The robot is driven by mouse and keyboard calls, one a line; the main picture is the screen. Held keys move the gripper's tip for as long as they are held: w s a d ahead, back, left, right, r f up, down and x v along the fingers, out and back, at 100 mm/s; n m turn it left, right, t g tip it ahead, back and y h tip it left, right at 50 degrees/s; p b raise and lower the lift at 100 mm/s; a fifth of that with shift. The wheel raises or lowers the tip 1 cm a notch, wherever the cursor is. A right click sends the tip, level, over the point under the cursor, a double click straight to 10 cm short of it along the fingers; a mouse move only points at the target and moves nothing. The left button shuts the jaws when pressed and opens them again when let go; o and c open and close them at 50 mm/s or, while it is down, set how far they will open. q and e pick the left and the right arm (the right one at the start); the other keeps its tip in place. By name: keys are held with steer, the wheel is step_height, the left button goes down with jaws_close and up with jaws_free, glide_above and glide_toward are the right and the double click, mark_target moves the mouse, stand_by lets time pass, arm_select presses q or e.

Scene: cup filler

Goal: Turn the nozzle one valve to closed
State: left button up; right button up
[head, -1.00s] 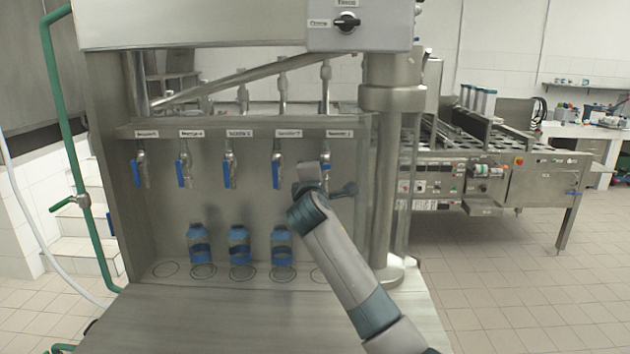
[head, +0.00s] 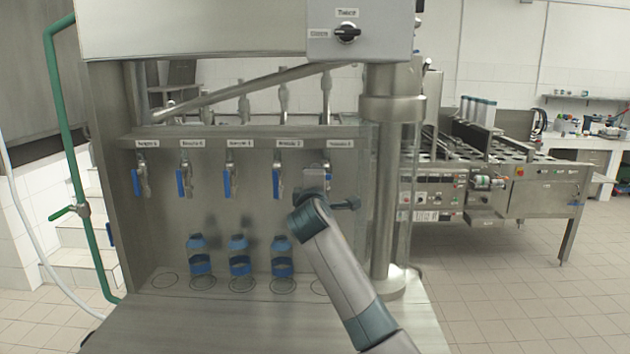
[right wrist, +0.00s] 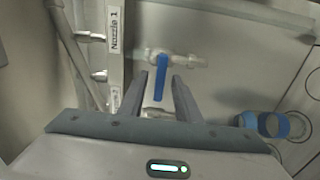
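The nozzle one valve shows in the right wrist view beside the "Nozzle 1" label (right wrist: 115,29). Its metal body (right wrist: 190,61) runs left to right in that picture, and its blue handle (right wrist: 160,75) lies crosswise to it. My right gripper (right wrist: 159,80) is open, with one finger on each side of the handle's free end; I see gaps and cannot tell any contact. In the head view my right gripper (head: 312,182) is at the rightmost valve and covers most of it. My left gripper is not in view.
Several other valves with blue handles, such as the one beside it (head: 278,184), hang in a row to the left. Bottles with blue bands, such as this one (head: 282,258), stand below on the steel counter (head: 250,320). A thick steel post (head: 386,190) stands to the right.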

steer(key=shift+s, duration=0.15)
steer(key=s+b, duration=0.5)
steer(key=s, duration=1.2)
steer(key=shift+b, duration=0.4)
steer(key=shift+s, duration=0.1)
